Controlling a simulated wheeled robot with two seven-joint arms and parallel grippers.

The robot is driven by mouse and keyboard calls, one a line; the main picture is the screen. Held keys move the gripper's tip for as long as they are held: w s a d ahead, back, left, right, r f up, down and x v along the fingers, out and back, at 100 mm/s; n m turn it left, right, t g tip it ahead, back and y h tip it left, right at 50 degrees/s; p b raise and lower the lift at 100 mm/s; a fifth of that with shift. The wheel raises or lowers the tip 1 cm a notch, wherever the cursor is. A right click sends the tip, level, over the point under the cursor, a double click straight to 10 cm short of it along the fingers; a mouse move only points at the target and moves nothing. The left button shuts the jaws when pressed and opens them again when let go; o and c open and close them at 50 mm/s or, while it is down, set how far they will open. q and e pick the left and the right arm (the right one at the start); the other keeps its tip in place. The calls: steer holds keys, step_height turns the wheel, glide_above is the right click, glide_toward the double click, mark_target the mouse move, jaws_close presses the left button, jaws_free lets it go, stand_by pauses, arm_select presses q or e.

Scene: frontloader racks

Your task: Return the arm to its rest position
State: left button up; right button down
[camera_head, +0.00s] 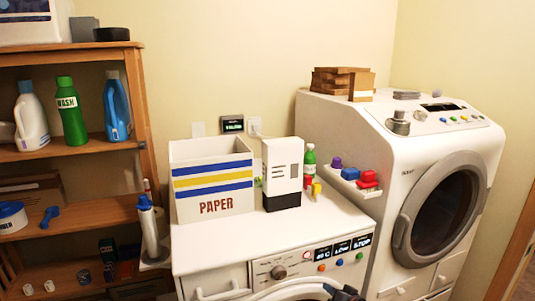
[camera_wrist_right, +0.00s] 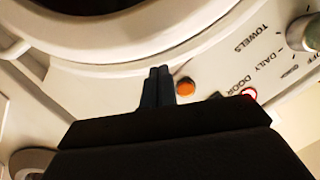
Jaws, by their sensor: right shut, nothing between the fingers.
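My right gripper (camera_head: 347,293) shows as a dark shape at the bottom edge of the head view, in front of the left washer (camera_head: 225,265). In the right wrist view its two dark fingers (camera_wrist_right: 157,72) are pressed together with nothing between them. The fingertips appear beside an orange button (camera_wrist_right: 185,88) on the washer's control panel, near the "DOOR" button (camera_wrist_right: 249,93); I cannot tell whether they touch. Most of my right arm is out of the head view. My left gripper is not in view.
The left washer's round door (camera_head: 300,291) is close to the gripper. A "PAPER" box (camera_head: 214,206) and a white carton (camera_head: 282,170) stand on top. A taller white machine (camera_head: 345,125) is on the right, a wooden shelf (camera_head: 90,147) with bottles on the left.

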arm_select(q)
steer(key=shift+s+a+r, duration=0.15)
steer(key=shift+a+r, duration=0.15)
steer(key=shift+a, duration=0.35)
arm_select(e)
steer(key=s+a+f+n+g+h, duration=0.1)
steer(key=s+a+f+g+h, duration=0.1)
steer(key=s, duration=1.4)
steer(key=s+a+f+n+g+h, duration=0.1)
steer(key=s+g, duration=0.4)
steer(key=s, duration=1.1)
steer(key=s+a+f+n+g+h, duration=0.1)
steer(key=s+a+f+g+h, duration=0.1)
steer(key=s, duration=1.4)
steer(key=shift+s+a+f+n+g+h, duration=0.2)
steer(key=shift+a+f+n+g+h, duration=0.15)
steer(key=shift+f+g, duration=0.7)
steer(key=shift+r, duration=0.1)
steer(key=shift+r, duration=0.1)
